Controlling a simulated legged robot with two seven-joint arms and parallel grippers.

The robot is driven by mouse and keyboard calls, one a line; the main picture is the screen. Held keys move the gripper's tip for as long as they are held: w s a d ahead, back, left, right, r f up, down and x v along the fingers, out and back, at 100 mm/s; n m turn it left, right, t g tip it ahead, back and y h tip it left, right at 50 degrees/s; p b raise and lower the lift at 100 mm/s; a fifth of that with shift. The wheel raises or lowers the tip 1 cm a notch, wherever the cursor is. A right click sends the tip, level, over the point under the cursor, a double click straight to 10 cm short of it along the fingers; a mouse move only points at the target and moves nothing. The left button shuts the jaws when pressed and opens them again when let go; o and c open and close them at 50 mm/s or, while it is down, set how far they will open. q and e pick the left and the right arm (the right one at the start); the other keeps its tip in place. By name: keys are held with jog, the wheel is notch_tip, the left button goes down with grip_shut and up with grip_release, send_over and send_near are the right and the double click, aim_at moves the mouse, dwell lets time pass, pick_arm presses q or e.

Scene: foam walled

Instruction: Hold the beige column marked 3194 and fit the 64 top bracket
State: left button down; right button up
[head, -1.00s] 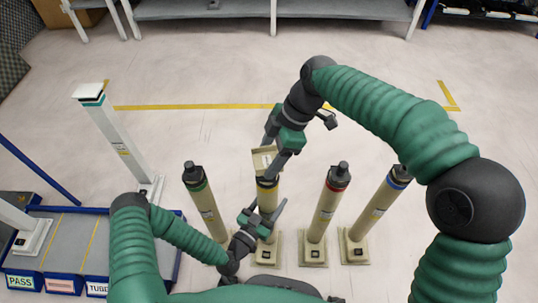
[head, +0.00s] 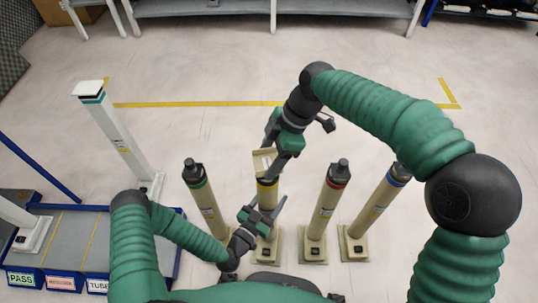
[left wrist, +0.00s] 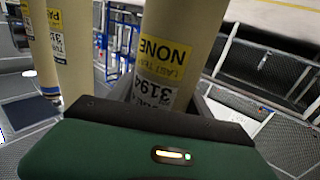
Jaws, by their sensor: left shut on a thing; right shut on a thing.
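The beige column marked 3194 (head: 267,196) stands upright on a square foot, with a yellow band near its top. In the left wrist view its label (left wrist: 158,70) shows 3194 and NONE, upside down. My left gripper (head: 268,213) is shut on the column at mid-height. A beige top bracket (head: 263,160) is at the column's upper end. My right gripper (head: 279,150) comes from above and is shut on the bracket. The gripper partly hides the bracket, so I cannot tell if it is seated on the column. I cannot read a 64 on it.
A green-banded column (head: 204,198) stands close left; a red-banded column (head: 327,205) and a blue-banded column (head: 376,208) stand right. A white post (head: 118,138) and a grey station with labelled bins (head: 62,281) are left. Open floor lies beyond, up to a grey shelf (head: 300,9).

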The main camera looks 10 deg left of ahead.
jog(key=shift+f, duration=0.55)
jog(key=o, duration=1.6)
jog(key=v, duration=1.2)
jog(key=shift+w+f, duration=0.1)
pick_arm(q)
jog(key=shift+c, duration=1.9)
grip_release()
